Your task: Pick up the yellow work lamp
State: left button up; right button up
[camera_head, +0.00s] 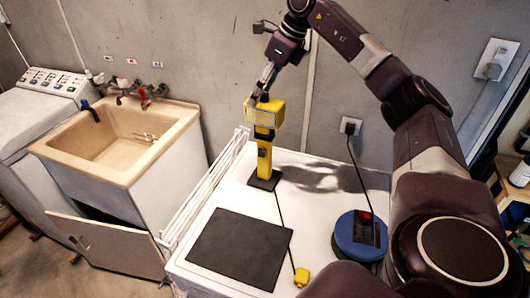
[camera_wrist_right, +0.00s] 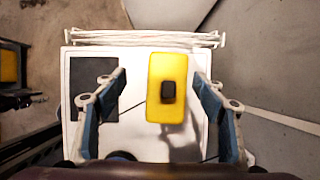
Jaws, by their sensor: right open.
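The yellow work lamp (camera_head: 265,150) stands upright on a small dark base on the white worktop. Its boxy head with a grille faces forward. In the right wrist view the lamp (camera_wrist_right: 157,110) is seen from above, with a dark knob on top, between my two fingers. My right gripper (camera_head: 258,97) is open over the lamp's head in the head view. In its wrist view the gripper (camera_wrist_right: 159,76) has one finger on each side of the lamp, with visible gaps; I cannot tell exactly how deep the fingers reach. My left gripper is not in view.
A beige sink (camera_head: 125,140) is farther left.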

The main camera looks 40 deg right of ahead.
aim_at(258, 113)
jog(key=shift+s+d+f+b, duration=0.2)
jog(key=shift+d+f, duration=0.25)
jog(key=shift+d, duration=0.05)
jog(key=shift+s+d+f+b, duration=0.15)
jog(key=shift+s+d+f, duration=0.05)
jog(key=shift+d+f, duration=0.25)
jog(key=shift+a+f, duration=0.3)
jog(key=shift+a, duration=0.1)
jog(key=p+x, duration=0.1)
jog(key=x, duration=0.2)
jog(key=p+x, duration=0.1)
jog(key=x, duration=0.1)
jog(key=shift+w+d+f+p, duration=0.2)
jog(key=shift+w+f+p, duration=0.1)
jog(key=shift+p, duration=0.05)
jog(key=shift+w+a+f, duration=0.15)
jog(key=shift+f, duration=0.25)
jog(key=c, duration=0.8)
grip_shut()
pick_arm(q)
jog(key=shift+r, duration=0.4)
pick_arm(e)
jog(key=shift+r, duration=0.1)
